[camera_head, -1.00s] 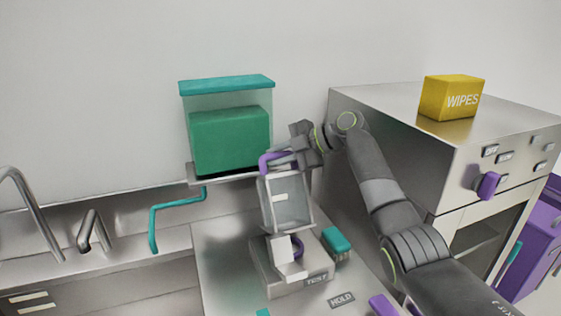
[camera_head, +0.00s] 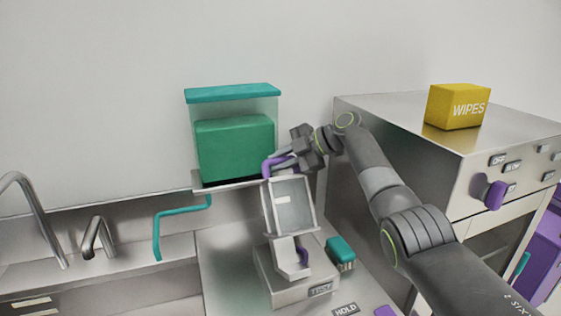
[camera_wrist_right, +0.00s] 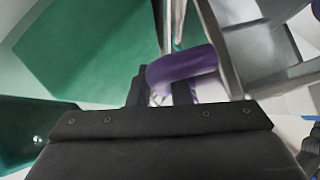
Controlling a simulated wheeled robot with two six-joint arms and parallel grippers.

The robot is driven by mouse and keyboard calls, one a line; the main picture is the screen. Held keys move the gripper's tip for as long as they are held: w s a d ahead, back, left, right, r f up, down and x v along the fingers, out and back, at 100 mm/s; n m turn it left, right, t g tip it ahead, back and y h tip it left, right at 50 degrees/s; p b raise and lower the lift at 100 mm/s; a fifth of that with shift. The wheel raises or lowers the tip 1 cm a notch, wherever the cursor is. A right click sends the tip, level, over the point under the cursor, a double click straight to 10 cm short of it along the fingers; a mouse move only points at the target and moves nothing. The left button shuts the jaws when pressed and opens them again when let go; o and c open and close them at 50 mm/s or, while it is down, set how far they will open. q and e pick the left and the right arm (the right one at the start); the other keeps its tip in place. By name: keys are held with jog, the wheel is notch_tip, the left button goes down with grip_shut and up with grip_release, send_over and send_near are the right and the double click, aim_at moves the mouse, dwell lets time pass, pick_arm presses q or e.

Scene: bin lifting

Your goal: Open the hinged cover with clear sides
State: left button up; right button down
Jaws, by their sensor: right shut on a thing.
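The hinged cover (camera_head: 313,203), a grey frame with clear panels, stands tilted up above its small metal base (camera_head: 282,290) on the counter. A purple handle (camera_head: 274,165) is at its upper end, and it also shows in the right wrist view (camera_wrist_right: 185,65). My right gripper (camera_head: 284,161) is shut on this handle; its dark fingers (camera_wrist_right: 160,90) show at the handle in the right wrist view, where the cover's grey frame (camera_wrist_right: 250,50) is close by. The fingers partly hide the handle. My left gripper is not in view.
A clear box with a teal lid (camera_head: 232,93) and green contents stands on a shelf behind the cover. A steel cabinet (camera_head: 400,125) bearing a yellow WIPES box (camera_head: 458,106) is at right. A teal block (camera_head: 340,252) lies beside the base. A sink tap (camera_head: 35,220) is at left.

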jog(key=c, duration=1.3)
grip_release()
jog(key=shift+d, duration=0.15)
jog(key=shift+d+r, duration=0.15)
jog(key=shift+d, duration=0.1)
jog(key=b+v, duration=0.2)
jog(key=v, duration=0.5)
jog(key=shift+s+r+b, duration=0.1)
jog(key=shift+s+b, duration=0.1)
jog(key=shift+b, duration=0.1)
jog(key=shift+d+r, duration=0.1)
jog(key=shift+d, duration=0.1)
